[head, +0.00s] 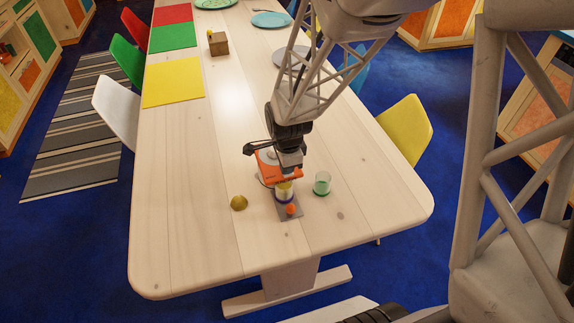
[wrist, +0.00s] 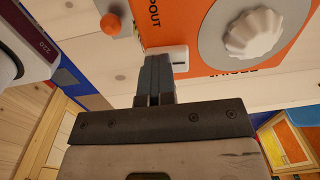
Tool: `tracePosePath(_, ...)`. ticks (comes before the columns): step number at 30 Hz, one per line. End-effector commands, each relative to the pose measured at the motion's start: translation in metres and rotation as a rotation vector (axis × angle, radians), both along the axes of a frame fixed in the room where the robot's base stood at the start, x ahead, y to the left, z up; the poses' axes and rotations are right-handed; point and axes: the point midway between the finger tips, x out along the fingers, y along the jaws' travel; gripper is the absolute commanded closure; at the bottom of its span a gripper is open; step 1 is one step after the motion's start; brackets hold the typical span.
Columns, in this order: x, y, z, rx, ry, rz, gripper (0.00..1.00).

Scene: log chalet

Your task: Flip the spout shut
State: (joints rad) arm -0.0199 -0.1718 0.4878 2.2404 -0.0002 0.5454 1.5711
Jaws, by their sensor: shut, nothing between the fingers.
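In the wrist view the orange panel (wrist: 205,75) carries a large white scalloped knob (wrist: 252,35) and dark lettering ending in "OUT". A small white piece (wrist: 178,52) sits at its edge beside the lettering. My gripper (wrist: 157,58) is shut and empty, its fingertips at or just in front of that white piece; I cannot tell whether they touch. An orange ball (wrist: 111,24) sits left of the fingertips. It also shows in the head view (head: 290,209) on a grey plate (head: 293,217).
A green glass (head: 322,184) stands right of my gripper, and a yellow cone-like object (head: 239,202) at left. A white-and-maroon object marked "220" (wrist: 35,40) is close at left in the wrist view. The table's near end (head: 220,260) is clear. A wooden block (head: 218,44) stands farther back.

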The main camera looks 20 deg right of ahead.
Motion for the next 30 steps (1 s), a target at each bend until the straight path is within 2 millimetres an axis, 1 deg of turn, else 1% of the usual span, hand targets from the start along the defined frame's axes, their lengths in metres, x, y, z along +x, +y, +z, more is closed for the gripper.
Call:
tracePosePath(1, -0.011, 0.0, -0.015, -0.001, 0.029, 0.0, 1.0)
tracePosePath(8, -0.009, 0.0, -0.015, -0.001, 0.03, 0.001, 1.0)
tracePosePath(22, 0.008, 0.001, -0.013, 0.0, 0.022, 0.001, 1.0)
tracePosePath(30, 0.008, 0.001, -0.013, 0.0, 0.024, 0.0, 1.0)
